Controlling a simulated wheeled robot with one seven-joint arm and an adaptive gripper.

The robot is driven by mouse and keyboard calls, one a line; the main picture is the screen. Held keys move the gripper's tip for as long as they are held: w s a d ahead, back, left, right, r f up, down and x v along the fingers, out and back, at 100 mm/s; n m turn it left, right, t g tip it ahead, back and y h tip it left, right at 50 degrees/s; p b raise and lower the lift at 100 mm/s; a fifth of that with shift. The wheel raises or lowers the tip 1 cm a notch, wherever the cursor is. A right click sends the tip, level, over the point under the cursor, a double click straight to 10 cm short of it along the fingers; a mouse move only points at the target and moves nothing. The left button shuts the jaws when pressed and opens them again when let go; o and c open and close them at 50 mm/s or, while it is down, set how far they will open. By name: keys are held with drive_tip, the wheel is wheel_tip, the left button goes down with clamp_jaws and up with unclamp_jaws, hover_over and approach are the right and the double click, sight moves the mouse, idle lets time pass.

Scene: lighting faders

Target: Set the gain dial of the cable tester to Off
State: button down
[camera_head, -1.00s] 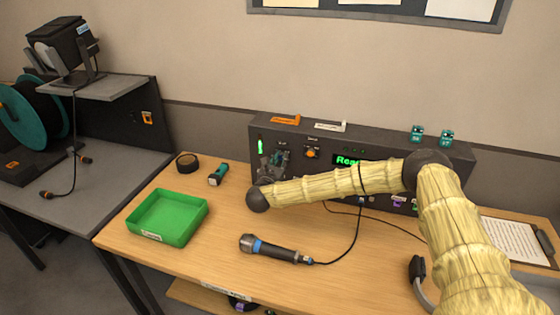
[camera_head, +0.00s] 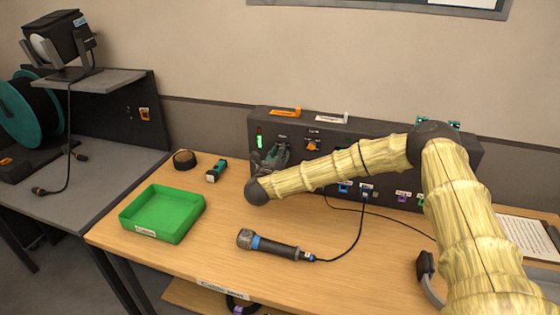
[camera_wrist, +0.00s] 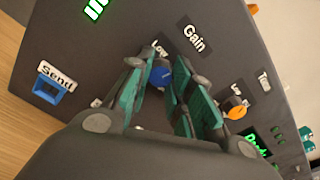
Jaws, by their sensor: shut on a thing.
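The cable tester (camera_head: 380,127) is a dark box at the back of the wooden table. Its gain dial is a blue knob (camera_wrist: 161,76) below the "Gain" label (camera_wrist: 194,39) in the wrist view. A "Low" mark shows beside it; I cannot read its other marks or its exact setting. My gripper (camera_head: 270,158) is at the left part of the tester's front in the head view. In the wrist view its teal-padded fingers (camera_wrist: 158,68) are around the blue knob, shut on it. In the head view the knob is hidden by my gripper.
An orange dial (camera_head: 312,145) sits right of my gripper on the panel. A blue "Send" socket (camera_wrist: 47,88) shows in the wrist view. A green tray (camera_head: 160,213), a microphone (camera_head: 272,246) with its cable, a torch (camera_head: 217,171) and tape (camera_head: 185,160) lie on the table.

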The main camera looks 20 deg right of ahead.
drive_tip(key=shift+s+f+n+b, duration=0.1)
drive_tip(key=shift+n+b, duration=1.55)
drive_tip(key=shift+n, duration=13.45)
drive_tip(key=c, duration=1.2)
unclamp_jaws()
drive_tip(key=shift+c, duration=0.2)
